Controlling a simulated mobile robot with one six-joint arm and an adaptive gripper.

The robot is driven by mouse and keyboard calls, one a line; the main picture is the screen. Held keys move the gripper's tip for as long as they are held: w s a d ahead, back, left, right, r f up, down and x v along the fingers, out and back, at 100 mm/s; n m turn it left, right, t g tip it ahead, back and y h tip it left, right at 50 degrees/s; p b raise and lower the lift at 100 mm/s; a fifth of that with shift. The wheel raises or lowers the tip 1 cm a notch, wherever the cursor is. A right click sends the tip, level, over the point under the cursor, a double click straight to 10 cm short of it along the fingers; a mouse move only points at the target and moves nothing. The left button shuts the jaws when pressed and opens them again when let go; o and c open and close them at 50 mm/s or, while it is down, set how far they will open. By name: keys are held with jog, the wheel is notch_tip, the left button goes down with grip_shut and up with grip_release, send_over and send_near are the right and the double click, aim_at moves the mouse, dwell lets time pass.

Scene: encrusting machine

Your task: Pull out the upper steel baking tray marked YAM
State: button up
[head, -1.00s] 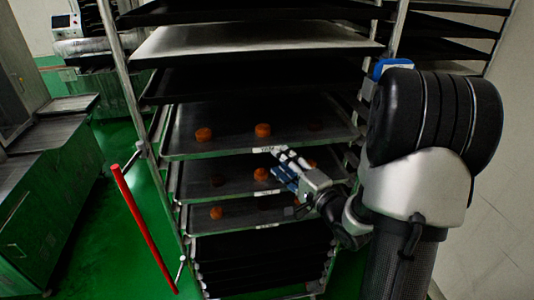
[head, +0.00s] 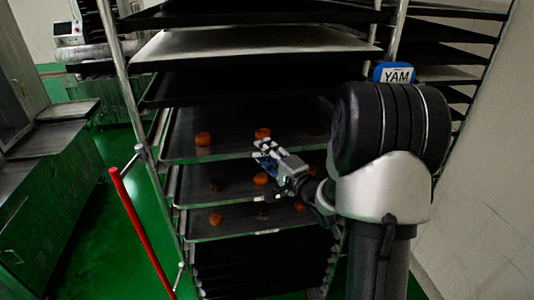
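The upper steel baking tray (head: 226,147) is in the middle of the rack in the head view, with orange-brown round pieces on it, one at the left (head: 203,139) and one near the middle (head: 263,133). My gripper (head: 265,151) is at the middle of this tray's front edge, over the spot of its label. The label is hidden behind the fingers. The fingers are too small to tell whether they touch or grip the edge. A blue sign reading YAM (head: 397,75) is on the rack's right side, just above my arm.
A lower steel tray (head: 205,202) and another below it (head: 222,230) also carry round pieces. Darker trays fill the rack above and below. A red bar (head: 140,230) slants at the front left. Green floor (head: 110,240) is open left of the rack.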

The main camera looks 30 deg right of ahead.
grip_shut()
dwell(0.4)
